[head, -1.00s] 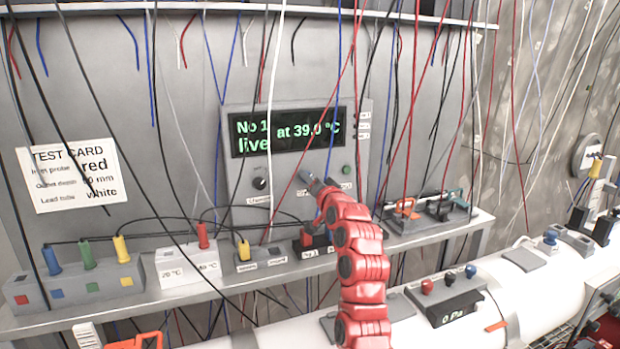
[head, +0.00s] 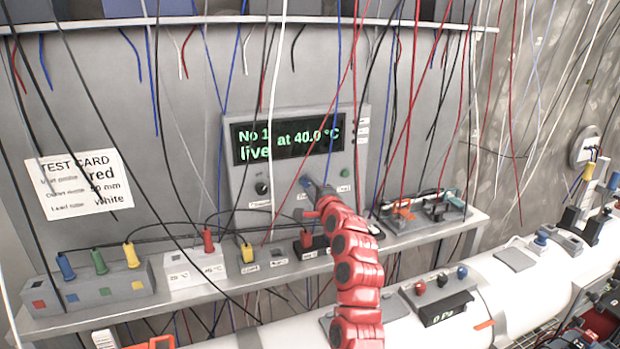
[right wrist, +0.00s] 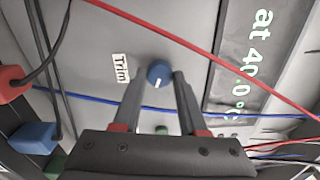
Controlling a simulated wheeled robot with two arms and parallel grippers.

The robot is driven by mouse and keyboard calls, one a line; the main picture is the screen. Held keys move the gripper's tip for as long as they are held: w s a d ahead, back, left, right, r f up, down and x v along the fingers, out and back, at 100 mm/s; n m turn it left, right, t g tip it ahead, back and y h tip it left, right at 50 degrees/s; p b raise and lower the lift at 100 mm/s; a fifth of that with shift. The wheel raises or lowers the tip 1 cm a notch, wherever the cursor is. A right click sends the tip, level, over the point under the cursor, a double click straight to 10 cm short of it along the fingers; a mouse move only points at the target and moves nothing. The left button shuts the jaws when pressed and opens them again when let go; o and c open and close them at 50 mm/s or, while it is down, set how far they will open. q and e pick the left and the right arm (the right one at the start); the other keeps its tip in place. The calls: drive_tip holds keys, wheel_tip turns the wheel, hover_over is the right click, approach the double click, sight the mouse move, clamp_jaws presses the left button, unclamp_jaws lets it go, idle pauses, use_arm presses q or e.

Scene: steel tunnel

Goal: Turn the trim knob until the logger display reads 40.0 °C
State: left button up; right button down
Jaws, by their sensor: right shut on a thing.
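The logger (head: 292,170) stands against the back wall above the shelf. Its display (head: 287,137) reads "No 1 live at 40.0 °C" in green. The blue trim knob (right wrist: 158,73), with a white mark, sits beside its "Trim" label in the right wrist view. My right gripper (right wrist: 160,82) has a fingertip on either side of the knob and is shut on it. In the head view my red right arm rises to the gripper (head: 312,187), which partly covers the knob. My left gripper is not in view.
Hanging wires cross in front of the logger, including a red cable (right wrist: 215,60) near the gripper. The shelf (head: 215,284) holds a block with coloured plugs (head: 95,288) and small boxes. A white test card (head: 80,185) is on the wall. A white pipe (head: 490,283) runs below.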

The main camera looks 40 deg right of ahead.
drive_tip(key=shift+m+p, duration=0.95)
drive_tip(key=shift+m, duration=0.25)
drive_tip(key=shift+c, duration=2.2)
unclamp_jaws()
drive_tip(key=shift+s+f, duration=0.1)
drive_tip(key=shift+s+a, duration=0.1)
drive_tip(key=shift+s, duration=0.1)
drive_tip(key=b+v, duration=0.7)
drive_tip(key=v, duration=0.9)
drive_tip(key=shift+s+b, duration=0.3)
drive_tip(key=shift+s, duration=0.1)
